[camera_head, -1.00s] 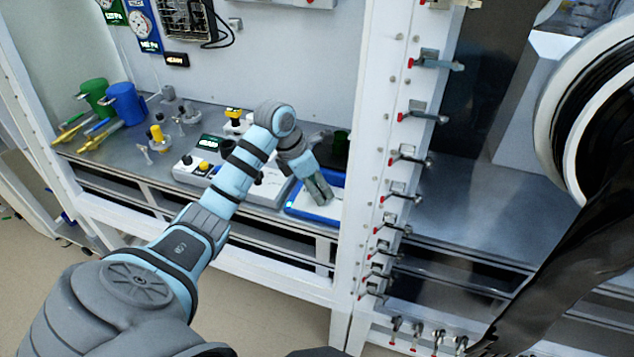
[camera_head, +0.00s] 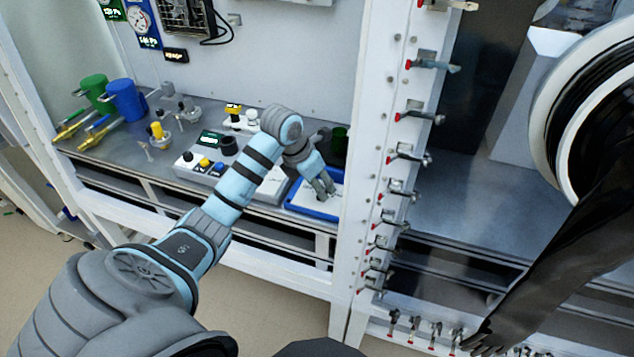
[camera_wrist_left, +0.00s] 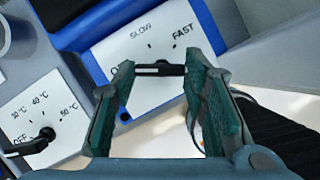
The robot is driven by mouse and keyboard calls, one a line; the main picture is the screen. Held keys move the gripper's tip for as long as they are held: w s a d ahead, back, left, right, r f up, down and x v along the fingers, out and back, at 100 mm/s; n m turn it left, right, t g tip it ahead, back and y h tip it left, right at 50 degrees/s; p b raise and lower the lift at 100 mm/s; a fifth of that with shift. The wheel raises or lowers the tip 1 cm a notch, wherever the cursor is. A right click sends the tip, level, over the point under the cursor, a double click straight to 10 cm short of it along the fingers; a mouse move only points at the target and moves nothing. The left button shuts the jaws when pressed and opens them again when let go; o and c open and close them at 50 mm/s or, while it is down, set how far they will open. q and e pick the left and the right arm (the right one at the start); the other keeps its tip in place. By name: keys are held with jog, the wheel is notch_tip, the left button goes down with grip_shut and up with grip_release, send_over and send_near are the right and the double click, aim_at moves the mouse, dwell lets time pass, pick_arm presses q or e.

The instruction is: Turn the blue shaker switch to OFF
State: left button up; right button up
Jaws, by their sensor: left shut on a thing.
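The blue shaker (camera_head: 309,211) sits on the bench by the white post. In the left wrist view its blue casing (camera_wrist_left: 75,38) frames a white panel marked SLOW and FAST. A further label starting with O is partly hidden by a finger. The shaker's switch (camera_wrist_left: 158,69) is a small black bar lying crosswise between my fingertips. Which mark it points to is unclear. My left gripper (camera_head: 324,188) reaches down over the shaker and is shut on this switch.
A neighbouring white unit has a black knob (camera_wrist_left: 46,134) with temperature marks and OFF, left of my fingers. In the head view, a dark green vessel (camera_head: 340,139) stands behind the shaker. The white post (camera_head: 367,185) with clamps is close on the right.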

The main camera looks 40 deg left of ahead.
pick_arm(q)
jog(key=o, duration=1.2)
jog(key=shift+c, duration=0.2)
jog(key=shift+r, duration=0.15)
jog(key=v, duration=1.1)
jog(key=shift+s+r, duration=0.2)
jog(key=shift+r, duration=0.1)
jog(key=shift+f, duration=0.1)
